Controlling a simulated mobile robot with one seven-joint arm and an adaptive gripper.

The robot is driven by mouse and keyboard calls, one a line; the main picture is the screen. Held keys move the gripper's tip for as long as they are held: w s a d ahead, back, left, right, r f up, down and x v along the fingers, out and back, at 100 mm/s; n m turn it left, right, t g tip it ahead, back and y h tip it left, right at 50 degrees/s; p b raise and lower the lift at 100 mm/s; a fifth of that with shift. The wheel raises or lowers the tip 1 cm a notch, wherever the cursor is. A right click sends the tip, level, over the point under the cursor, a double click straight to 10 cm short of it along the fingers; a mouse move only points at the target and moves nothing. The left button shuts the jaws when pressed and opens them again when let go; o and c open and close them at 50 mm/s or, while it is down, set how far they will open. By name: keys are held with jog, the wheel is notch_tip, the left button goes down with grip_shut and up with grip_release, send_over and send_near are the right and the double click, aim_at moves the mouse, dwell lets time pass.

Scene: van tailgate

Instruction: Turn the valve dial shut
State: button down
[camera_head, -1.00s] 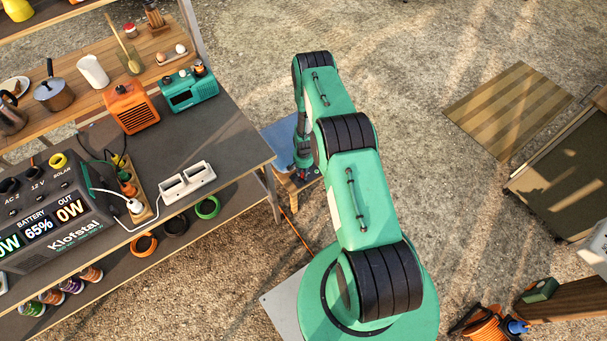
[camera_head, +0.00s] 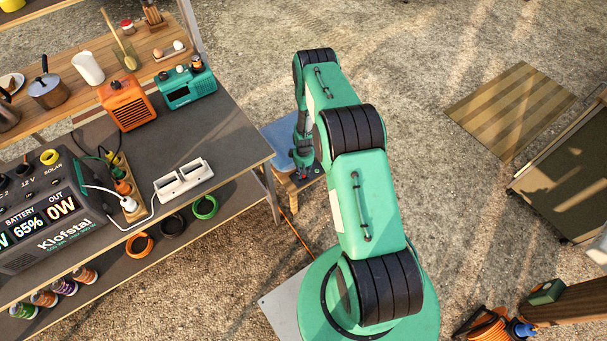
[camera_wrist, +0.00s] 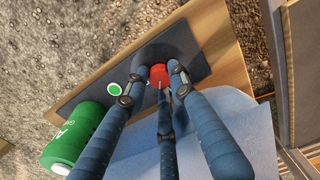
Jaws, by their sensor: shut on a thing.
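A red dial (camera_wrist: 158,74) sits on a dark panel (camera_wrist: 198,71) in the wrist view. My gripper (camera_wrist: 154,85) has its blue fingers around the dial, with tips at its sides; it is shut on the dial. How far the dial is turned cannot be told. A round green marker with a pale rim (camera_wrist: 114,89) lies on the panel left of the dial. In the head view my gripper (camera_head: 302,168) hangs low at a small wooden stand (camera_head: 291,184), and the dial is not visible there.
A green cylinder (camera_wrist: 75,145) stands by the panel, close to one finger. A pale blue surface (camera_wrist: 252,130) lies beneath the fingers. In the head view, a workbench (camera_head: 225,125) with a power station (camera_head: 60,212) and power strip (camera_head: 184,180) is left of my arm. Open gravel lies beyond.

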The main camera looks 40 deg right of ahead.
jog(key=n, duration=0.3)
jog(key=shift+n, duration=2.3)
jog(key=c, duration=1.5)
grip_release()
jog(key=shift+o, duration=0.2)
jog(key=shift+r, duration=0.1)
notch_tip(320, 180, up, 12)
